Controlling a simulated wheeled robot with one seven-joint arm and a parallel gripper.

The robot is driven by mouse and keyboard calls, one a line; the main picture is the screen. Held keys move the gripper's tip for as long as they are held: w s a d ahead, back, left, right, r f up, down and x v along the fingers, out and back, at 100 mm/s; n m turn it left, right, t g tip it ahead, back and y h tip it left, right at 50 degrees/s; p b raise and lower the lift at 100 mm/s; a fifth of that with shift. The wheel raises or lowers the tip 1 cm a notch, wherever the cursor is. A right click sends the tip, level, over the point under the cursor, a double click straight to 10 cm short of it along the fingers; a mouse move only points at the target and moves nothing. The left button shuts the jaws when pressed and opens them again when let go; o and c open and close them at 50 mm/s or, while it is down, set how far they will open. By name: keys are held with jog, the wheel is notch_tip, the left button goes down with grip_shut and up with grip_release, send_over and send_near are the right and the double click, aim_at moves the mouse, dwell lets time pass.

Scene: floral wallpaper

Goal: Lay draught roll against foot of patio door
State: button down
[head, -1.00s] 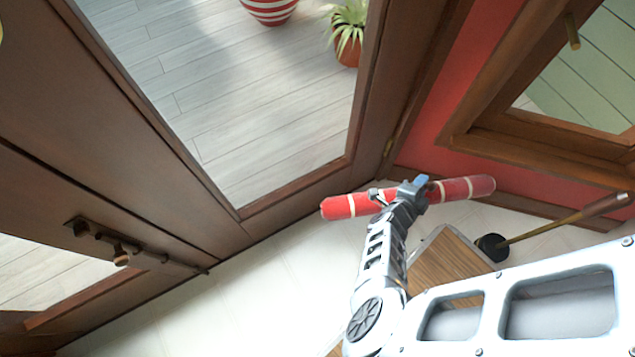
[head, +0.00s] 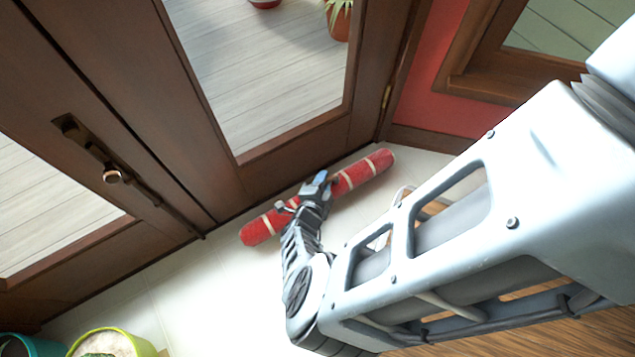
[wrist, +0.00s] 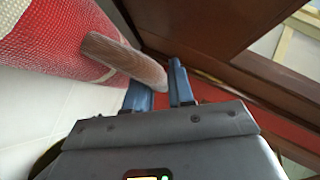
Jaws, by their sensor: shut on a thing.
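The draught roll (head: 362,173) is a long red cylinder with pale bands. In the head view it lies slantwise near the foot of the brown-framed patio door (head: 288,150), roughly in line with the door's bottom edge. A narrow strip of pale floor shows between them; I cannot tell if the roll touches the floor. My gripper (head: 318,181) is at the roll's middle and hides part of it. In the wrist view the roll (wrist: 50,40) fills the upper left, and a rounded reddish-brown tab (wrist: 118,58) runs from it to my blue fingers (wrist: 161,88), which are close together.
A dark door handle and bolt (head: 112,176) stand out from the door at left. Green-rimmed pots (head: 110,342) stand at the bottom left. A red wall (head: 440,92) with a wooden skirting meets the door at right. White floor (head: 215,290) is clear left of my arm.

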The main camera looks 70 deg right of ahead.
jog(key=shift+w+a+f, duration=0.4)
jog(key=shift+w, duration=0.2)
notch_tip(320, 180, down, 4)
jog(key=b, duration=0.3)
jog(key=c, duration=1)
grip_release()
jog(key=p+v, duration=0.3)
jog(key=v, duration=0.9)
